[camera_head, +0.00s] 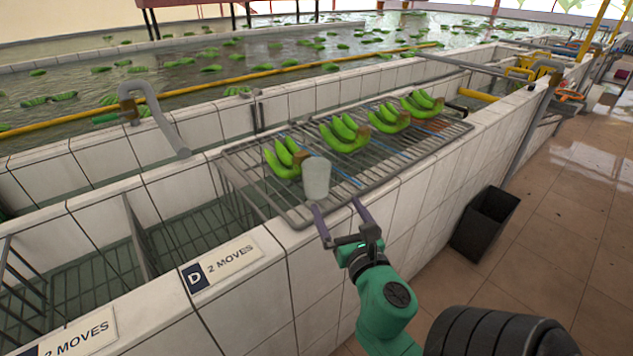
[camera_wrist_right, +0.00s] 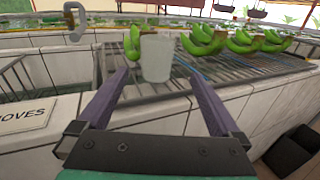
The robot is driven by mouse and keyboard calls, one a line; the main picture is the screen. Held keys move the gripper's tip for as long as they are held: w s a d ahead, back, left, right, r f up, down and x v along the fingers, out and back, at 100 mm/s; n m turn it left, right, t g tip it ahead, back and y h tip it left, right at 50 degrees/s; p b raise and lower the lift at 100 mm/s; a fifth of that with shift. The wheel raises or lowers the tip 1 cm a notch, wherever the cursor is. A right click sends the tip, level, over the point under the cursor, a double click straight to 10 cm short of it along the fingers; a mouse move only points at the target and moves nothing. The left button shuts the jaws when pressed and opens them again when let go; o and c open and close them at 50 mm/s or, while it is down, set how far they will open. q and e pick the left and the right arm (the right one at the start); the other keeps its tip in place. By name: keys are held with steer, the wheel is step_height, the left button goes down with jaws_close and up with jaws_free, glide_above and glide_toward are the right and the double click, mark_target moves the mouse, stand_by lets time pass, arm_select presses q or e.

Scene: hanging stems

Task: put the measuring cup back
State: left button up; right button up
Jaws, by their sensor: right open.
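The measuring cup (camera_head: 316,178) is pale grey and stands upright on the near-left part of the metal rack (camera_head: 283,206), close to the rack's front edge. In the right wrist view the cup (camera_wrist_right: 156,58) stands just beyond the fingertips, roughly midway between them. My right gripper (camera_head: 338,207) is open and empty, with its two purple-grey fingers pointing at the cup. In the right wrist view the fingers of the gripper (camera_wrist_right: 160,85) are spread wide. I cannot tell whether either finger touches the cup. My left gripper is not in view.
Several green banana bunches (camera_head: 344,135) lie along the rack behind and right of the cup. A sign reading "D 2 MOVES" (camera_head: 221,265) lies on the tiled wall. A grey curved pipe (camera_head: 155,105) rises at left. A dark bin (camera_head: 485,222) stands on the floor at right.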

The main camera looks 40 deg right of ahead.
mark_target(313, 166)
steer(key=p+x, duration=0.1)
steer(key=x, duration=0.3)
steer(key=p+x, duration=0.1)
steer(key=x, duration=0.4)
steer(key=p+x, duration=0.2)
steer(key=x, duration=0.3)
steer(key=shift+w+a+r, duration=0.2)
steer(key=shift+a, duration=0.1)
steer(key=shift+w+d+f, duration=0.1)
steer(key=shift+w+f, duration=0.1)
steer(key=shift+w, duration=0.05)
steer(key=shift+s+r, duration=0.1)
steer(key=shift+s, duration=0.05)
steer(key=c, duration=1.1)
